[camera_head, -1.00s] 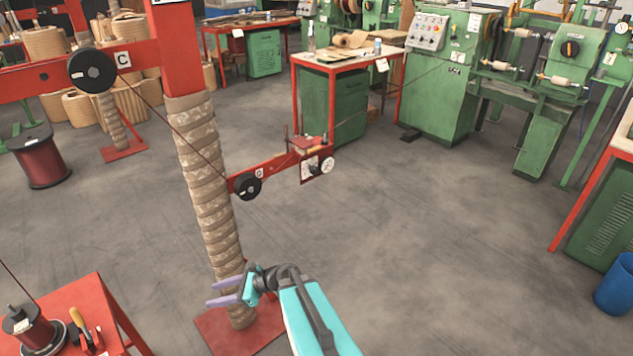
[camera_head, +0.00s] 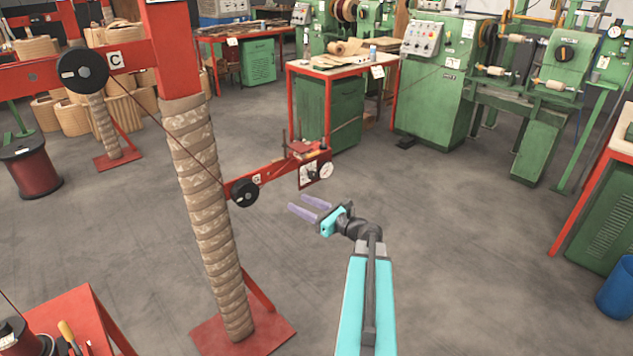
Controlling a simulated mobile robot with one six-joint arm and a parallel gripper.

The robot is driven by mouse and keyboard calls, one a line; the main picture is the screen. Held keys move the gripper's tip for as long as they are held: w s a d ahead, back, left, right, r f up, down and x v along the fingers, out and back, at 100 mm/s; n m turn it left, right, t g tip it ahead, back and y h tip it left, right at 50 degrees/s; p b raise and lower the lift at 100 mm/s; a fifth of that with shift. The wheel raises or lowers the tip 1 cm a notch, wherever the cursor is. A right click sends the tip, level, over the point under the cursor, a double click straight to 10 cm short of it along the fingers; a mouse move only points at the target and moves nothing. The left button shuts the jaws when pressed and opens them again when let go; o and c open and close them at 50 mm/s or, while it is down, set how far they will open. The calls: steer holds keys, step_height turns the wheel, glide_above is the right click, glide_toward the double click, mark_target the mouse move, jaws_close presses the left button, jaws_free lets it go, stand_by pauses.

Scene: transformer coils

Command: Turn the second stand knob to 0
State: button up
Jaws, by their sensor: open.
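The red stand has a post wrapped in tan material (camera_head: 207,205) and a red side arm (camera_head: 275,178). A black pulley (camera_head: 245,193) sits on the side arm near the post. At the arm's right end is a plate with a pale round knob (camera_head: 326,171) and a dial beside it; their markings are too small to read. My gripper (camera_head: 309,208) is open and empty, its two lilac fingers pointing left. In the picture it is just below the knob plate, apart from it. A larger black pulley (camera_head: 82,72) is by the letter C on the upper beam.
A red table (camera_head: 65,315) with a spool is at the lower left. Green machines (camera_head: 437,85) and a workbench (camera_head: 340,65) stand behind. A blue bin (camera_head: 617,288) is at the right edge. The floor right of my arm is clear.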

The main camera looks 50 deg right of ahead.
mark_target(315, 177)
steer(key=s+d+r+m+h, duration=0.1)
steer(key=s+d+r+h, duration=0.1)
steer(key=s+d, duration=0.6)
steer(key=d+h, duration=0.1)
steer(key=d, duration=0.1)
steer(key=shift+s+d+r+m+b, duration=0.25)
steer(key=shift+s+d+m+b, duration=0.05)
steer(key=shift+s+b, duration=0.1)
steer(key=w, duration=0.9)
steer(key=w+p, duration=0.1)
steer(key=w, duration=0.4)
steer(key=shift+d, duration=0.4)
steer(key=shift+s, duration=0.1)
